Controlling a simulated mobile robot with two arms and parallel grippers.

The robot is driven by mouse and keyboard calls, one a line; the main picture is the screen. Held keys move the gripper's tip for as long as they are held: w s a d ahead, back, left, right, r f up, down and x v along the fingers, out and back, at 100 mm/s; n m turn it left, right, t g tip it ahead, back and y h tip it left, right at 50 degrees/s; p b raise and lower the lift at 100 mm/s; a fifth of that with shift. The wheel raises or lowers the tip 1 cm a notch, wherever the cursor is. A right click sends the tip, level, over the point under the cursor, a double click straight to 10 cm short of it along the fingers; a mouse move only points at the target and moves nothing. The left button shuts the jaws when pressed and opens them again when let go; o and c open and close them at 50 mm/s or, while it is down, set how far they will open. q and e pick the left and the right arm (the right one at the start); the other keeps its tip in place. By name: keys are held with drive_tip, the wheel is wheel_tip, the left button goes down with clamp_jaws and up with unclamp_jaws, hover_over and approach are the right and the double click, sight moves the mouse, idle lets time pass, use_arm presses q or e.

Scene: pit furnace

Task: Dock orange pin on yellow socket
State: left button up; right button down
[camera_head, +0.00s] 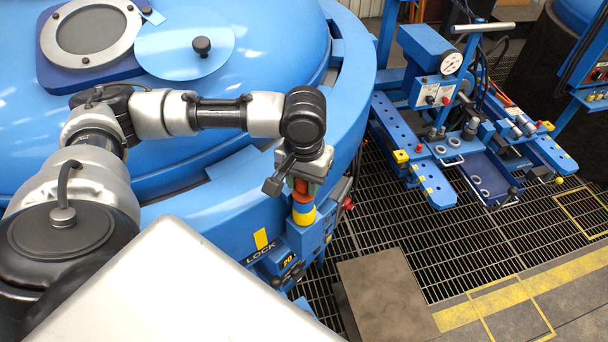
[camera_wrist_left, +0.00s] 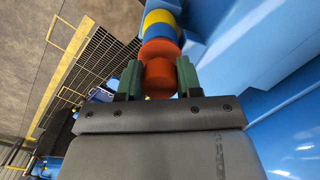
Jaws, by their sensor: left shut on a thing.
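My left gripper (camera_head: 302,186) is above the blue housing marked LOCK, at the rim of the large blue furnace. It is shut on the orange pin (camera_head: 301,206), which shows just under the fingers. In the left wrist view the orange pin (camera_wrist_left: 159,72) sits between the green finger pads, with a wider orange collar beyond the grip. The yellow socket (camera_head: 303,217) is directly below the pin, and it also shows in the left wrist view (camera_wrist_left: 160,18). Pin and socket look in line and close together; I cannot tell whether the pin is seated. My right gripper is not in view.
The blue furnace lid (camera_head: 240,75) fills the left. The LOCK housing (camera_head: 268,262) has small dark knobs. A brown box (camera_head: 385,295) stands on the grated floor at front. A blue cart with a gauge (camera_head: 452,63) stands at the back right.

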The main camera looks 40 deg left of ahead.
use_arm(q)
drive_tip(key=shift+f, duration=0.45)
drive_tip(key=o, duration=0.7)
wheel_tip(320, 180, up, 3)
drive_tip(key=p, duration=0.3)
wheel_tip(320, 180, up, 2)
drive_tip(key=p, duration=0.2)
drive_tip(key=shift+r+p, duration=0.25)
drive_tip(key=shift+p, duration=0.1)
drive_tip(key=shift+r, duration=2.75)
